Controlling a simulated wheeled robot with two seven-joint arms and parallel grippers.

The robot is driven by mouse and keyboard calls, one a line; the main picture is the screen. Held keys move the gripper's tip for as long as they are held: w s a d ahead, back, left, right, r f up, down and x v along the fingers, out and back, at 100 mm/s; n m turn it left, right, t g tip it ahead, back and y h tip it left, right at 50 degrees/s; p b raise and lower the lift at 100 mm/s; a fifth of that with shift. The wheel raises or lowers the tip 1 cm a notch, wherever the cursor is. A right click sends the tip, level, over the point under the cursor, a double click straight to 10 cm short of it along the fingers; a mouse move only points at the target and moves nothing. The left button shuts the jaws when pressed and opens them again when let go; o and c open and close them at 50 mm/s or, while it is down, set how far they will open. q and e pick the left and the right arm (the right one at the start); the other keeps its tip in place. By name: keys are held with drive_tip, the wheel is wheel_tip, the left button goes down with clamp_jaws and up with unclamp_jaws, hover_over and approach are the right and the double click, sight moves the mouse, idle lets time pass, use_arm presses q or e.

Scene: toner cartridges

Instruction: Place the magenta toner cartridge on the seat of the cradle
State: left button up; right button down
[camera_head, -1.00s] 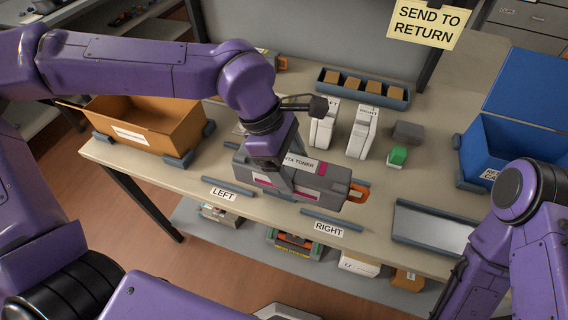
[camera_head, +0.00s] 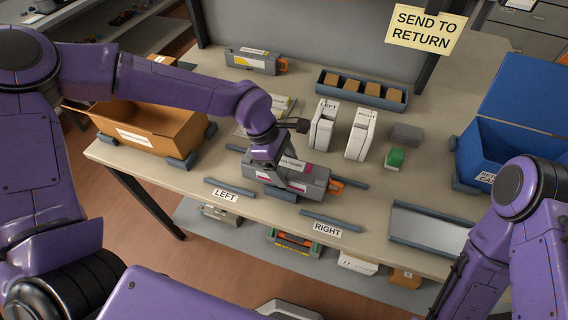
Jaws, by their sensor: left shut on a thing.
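The magenta toner cartridge (camera_head: 313,180) is a grey box with magenta marks and an orange end, in the middle of the head view. My left gripper (camera_head: 271,168) is shut on it from above, and the arm hides part of its left side. Blue-grey parts of the cradle (camera_head: 281,194) show under and in front of the cartridge, between blue-grey bars. The cartridge looks level, but I cannot tell whether it touches the seat. My right arm enters at the right, with its gripper out of view.
Two white boxes (camera_head: 323,126) marked LEFT and RIGHT stand behind the cartridge. A green-topped block (camera_head: 395,157) is to their right. Another cartridge (camera_head: 251,61) lies at the back. An orange bin (camera_head: 150,138) is at left, a blue bin (camera_head: 513,145) at right, a grey tray (camera_head: 431,229) front right.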

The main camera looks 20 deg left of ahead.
use_arm(q)
drive_tip(key=shift+f, duration=0.1)
drive_tip(key=o, duration=1.6)
drive_tip(key=shift+r, duration=0.25)
drive_tip(key=v, duration=1.2)
drive_tip(key=shift+b, duration=0.35)
